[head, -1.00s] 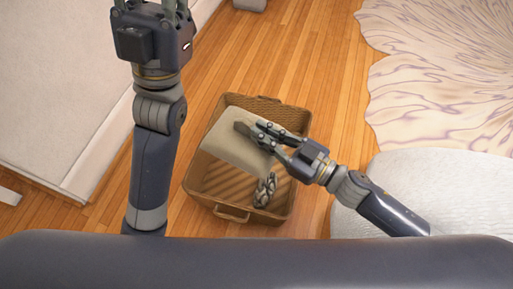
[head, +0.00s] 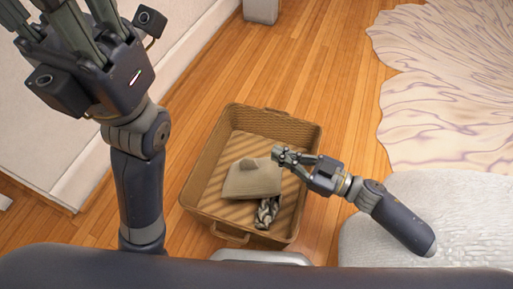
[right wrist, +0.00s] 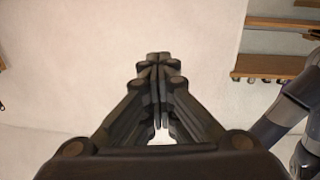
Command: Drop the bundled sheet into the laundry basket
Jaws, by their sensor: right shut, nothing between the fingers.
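The beige bundled sheet (head: 253,181) lies inside the brown wicker laundry basket (head: 222,125) in the head view, on the basket's floor. My right gripper (head: 279,155) is shut and empty, over the basket's right part and just beyond the sheet's upper right edge in the picture. In the right wrist view its fingers (right wrist: 159,66) are together with nothing between them. My left gripper (head: 72,22) is at the upper left of the head view, away from the basket. Its fingertips are cut off by the frame.
A white textured seat or pouf (head: 425,205) is at the right, below a pale patterned rug (head: 440,110). Wooden floor (head: 320,60) is clear beyond the basket.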

